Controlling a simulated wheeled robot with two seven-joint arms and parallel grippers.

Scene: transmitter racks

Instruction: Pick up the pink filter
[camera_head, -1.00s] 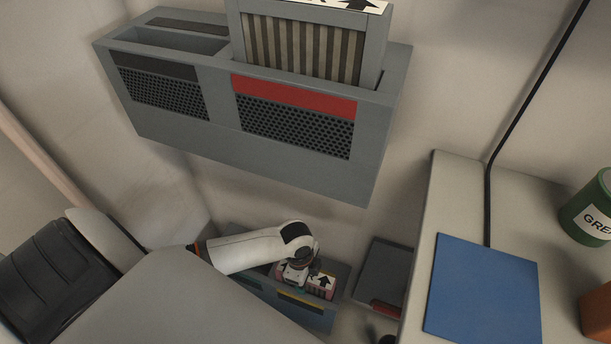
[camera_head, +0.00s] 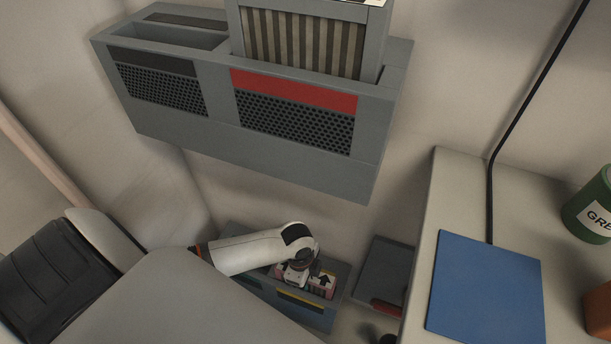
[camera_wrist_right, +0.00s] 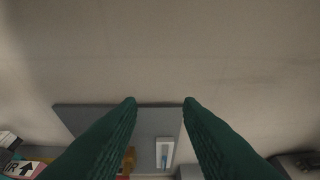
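The pink filter (camera_head: 322,290), with a white arrow label on top, sits in a low grey rack (camera_head: 262,287) with a yellow strip. My left gripper (camera_head: 295,275) is at the end of the white arm, right over the filter's top. Its fingertips are too small and covered to tell whether they grip it. In the right wrist view the filter's arrow label (camera_wrist_right: 24,168) shows at the lower left. My right gripper (camera_wrist_right: 160,103) has its two green fingers spread apart with nothing between them.
A larger grey wall rack (camera_head: 250,165) with a red strip holds a tall striped filter (camera_head: 303,48); its left slot is empty. A grey box (camera_head: 385,270) stands right of the low rack. A counter at right carries a blue panel (camera_head: 487,290) and a green can (camera_head: 590,207).

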